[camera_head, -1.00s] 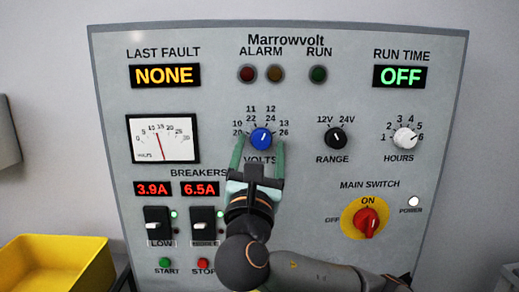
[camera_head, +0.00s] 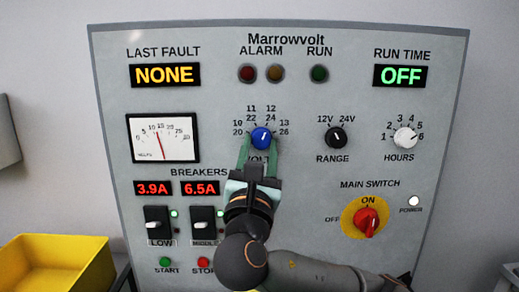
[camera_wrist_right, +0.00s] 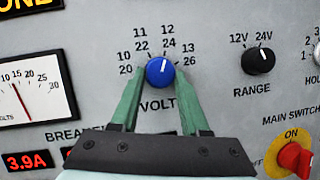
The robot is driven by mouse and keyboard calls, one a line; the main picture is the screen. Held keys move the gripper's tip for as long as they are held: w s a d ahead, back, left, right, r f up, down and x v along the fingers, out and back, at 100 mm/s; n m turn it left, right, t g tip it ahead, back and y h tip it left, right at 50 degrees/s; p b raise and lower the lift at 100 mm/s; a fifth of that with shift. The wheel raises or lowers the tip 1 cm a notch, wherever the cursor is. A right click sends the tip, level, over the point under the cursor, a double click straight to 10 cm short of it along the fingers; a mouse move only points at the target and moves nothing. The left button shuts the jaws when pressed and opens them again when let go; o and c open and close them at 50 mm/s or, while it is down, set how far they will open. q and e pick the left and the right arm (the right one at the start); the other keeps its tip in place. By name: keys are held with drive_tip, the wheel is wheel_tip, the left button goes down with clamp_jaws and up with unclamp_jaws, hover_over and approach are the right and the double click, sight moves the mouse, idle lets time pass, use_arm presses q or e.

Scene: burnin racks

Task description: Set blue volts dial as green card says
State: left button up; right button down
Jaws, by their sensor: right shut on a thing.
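The blue volts dial (camera_head: 261,138) is in the upper middle of the grey panel, and it also shows in the wrist view (camera_wrist_right: 160,71). Its scale has paired marks, 10/20, 11/22, 12/24 and 13/26. Its white pointer is up and slightly right, roughly toward 12/24. My right gripper (camera_head: 261,152) reaches up from below, with its green fingers shut on the dial's two sides; they also show in the wrist view (camera_wrist_right: 160,100). The fingers partly cover the VOLTS label. The green card and my left gripper are not in view.
The range knob (camera_head: 336,137) and hours knob (camera_head: 405,138) are to the right. A volts meter (camera_head: 163,138) is to the left. Two breakers (camera_head: 158,222) and the red main switch (camera_head: 368,222) are lower. A yellow bin (camera_head: 60,265) is at lower left.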

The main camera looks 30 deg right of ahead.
drive_tip(key=shift+m, duration=0.3)
drive_tip(key=m+g, duration=0.1)
drive_tip(key=m, duration=0.1)
drive_tip(key=m+g+h, duration=0.1)
drive_tip(key=m, duration=0.1)
drive_tip(key=shift+w+a+r+m+p, duration=0.1)
drive_tip(key=shift+a+m+p, duration=0.05)
drive_tip(key=shift+m+p, duration=0.2)
drive_tip(key=m+g, duration=0.1)
drive_tip(key=m, duration=0.2)
drive_tip(key=m+g+p, duration=0.1)
drive_tip(key=m+g, duration=0.1)
drive_tip(key=m, duration=0.1)
drive_tip(key=shift+a+r+h+p, duration=0.1)
drive_tip(key=shift+r+h+p, duration=0.1)
drive_tip(key=shift+h+p, duration=0.1)
drive_tip(key=shift+c, duration=2)
unclamp_jaws()
drive_tip(key=shift+a, duration=0.1)
